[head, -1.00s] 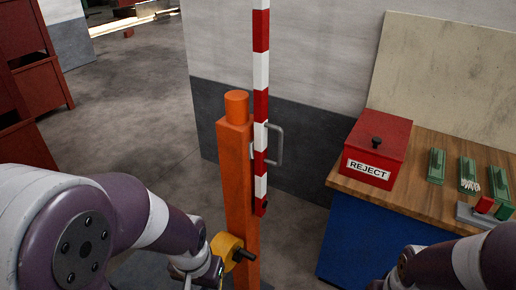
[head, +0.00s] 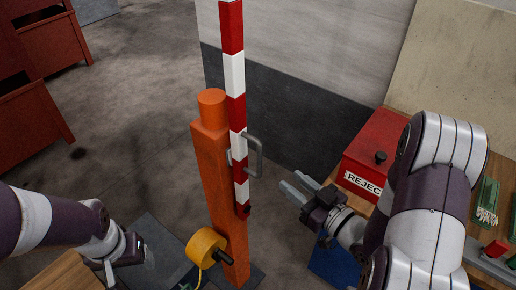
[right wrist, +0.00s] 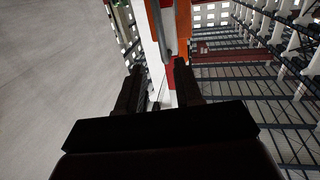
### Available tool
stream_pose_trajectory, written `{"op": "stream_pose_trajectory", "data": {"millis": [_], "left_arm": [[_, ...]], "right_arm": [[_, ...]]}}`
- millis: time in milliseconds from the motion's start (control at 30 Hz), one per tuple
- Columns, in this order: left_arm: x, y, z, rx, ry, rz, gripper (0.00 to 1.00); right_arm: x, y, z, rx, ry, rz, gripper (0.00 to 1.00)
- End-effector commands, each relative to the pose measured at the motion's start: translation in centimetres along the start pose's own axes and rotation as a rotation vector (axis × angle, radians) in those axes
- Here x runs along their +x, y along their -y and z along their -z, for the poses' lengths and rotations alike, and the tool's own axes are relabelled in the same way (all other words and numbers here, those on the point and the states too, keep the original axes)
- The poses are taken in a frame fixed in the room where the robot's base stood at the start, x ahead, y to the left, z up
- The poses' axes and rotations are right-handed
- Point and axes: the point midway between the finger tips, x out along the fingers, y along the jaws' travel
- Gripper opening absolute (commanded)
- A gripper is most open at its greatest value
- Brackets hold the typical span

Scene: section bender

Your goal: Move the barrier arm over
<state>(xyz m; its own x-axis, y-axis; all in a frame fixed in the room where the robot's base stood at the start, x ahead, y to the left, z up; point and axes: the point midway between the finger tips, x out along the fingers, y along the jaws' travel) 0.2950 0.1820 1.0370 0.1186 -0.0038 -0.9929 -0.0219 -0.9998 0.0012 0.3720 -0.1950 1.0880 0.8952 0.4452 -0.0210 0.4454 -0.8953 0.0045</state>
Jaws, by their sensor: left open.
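The red-and-white striped barrier arm (head: 236,75) stands upright against the orange post (head: 214,185). A grey handle (head: 258,157) is fixed to its right side near the lower end. My right gripper (head: 296,186) is open and empty, to the right of the handle and a little below it, apart from it. In the right wrist view, the barrier arm (right wrist: 156,50) and handle (right wrist: 167,35) show ahead, roughly between the spread fingers. My left gripper (head: 128,264) is open and low at the left, left of the yellow round part (head: 206,246) with a black pin on the post.
A red REJECT box (head: 372,155) stands on the wooden bench at the right, behind my right arm. A grey wall is behind the barrier. Red metal bins (head: 35,110) stand at the left. Open floor lies between them and the post.

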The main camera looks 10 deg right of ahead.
Motion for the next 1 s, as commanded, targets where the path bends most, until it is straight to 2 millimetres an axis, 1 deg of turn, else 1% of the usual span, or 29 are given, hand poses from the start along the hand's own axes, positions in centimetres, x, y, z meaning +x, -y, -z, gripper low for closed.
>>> {"op": "stream_pose_trajectory", "data": {"millis": [67, 133, 167, 300, 400, 533, 700, 967, 1000], "left_arm": [[-0.3, 0.0, 0.0, 0.0, 0.0, 0.0, 0.73], [-0.6, 0.0, 0.1, 0.0, 0.0, 0.0, 0.73], [-0.8, 0.0, 0.1, 0.0, 0.0, 0.0, 0.73], [-1.7, 0.0, 0.2, 0.0, 0.0, 0.0, 0.73], [-2.2, 0.0, 0.3, 0.0, 0.0, 0.0, 0.73], [-2.6, 0.0, 0.3, 0.0, 0.0, 0.0, 0.73], [-2.8, 0.0, 0.3, 0.0, 0.0, 0.0, 0.73], [-2.8, 0.0, 0.3, 0.0, 0.0, 0.0, 0.73], [-2.8, 0.0, 0.3, 0.0, 0.0, 0.0, 0.73]], "right_arm": [[0.6, 0.2, 0.5, 0.006, -0.023, 0.009, 0.35], [1.8, 0.3, 0.6, 0.006, -0.025, 0.013, 0.35], [2.5, 0.5, 0.7, 0.006, -0.025, 0.015, 0.35], [6.5, 0.4, 0.8, 0.005, -0.023, 0.014, 0.35], [8.7, 0.3, 0.8, 0.004, -0.023, 0.011, 0.35], [10.8, 0.3, 0.8, 0.005, -0.022, 0.008, 0.35], [12.2, 0.3, 0.7, 0.005, -0.022, 0.006, 0.35], [12.4, 0.2, 0.6, 0.005, -0.022, 0.004, 0.35], [12.4, 0.2, 0.6, 0.005, -0.022, 0.004, 0.32]]}}
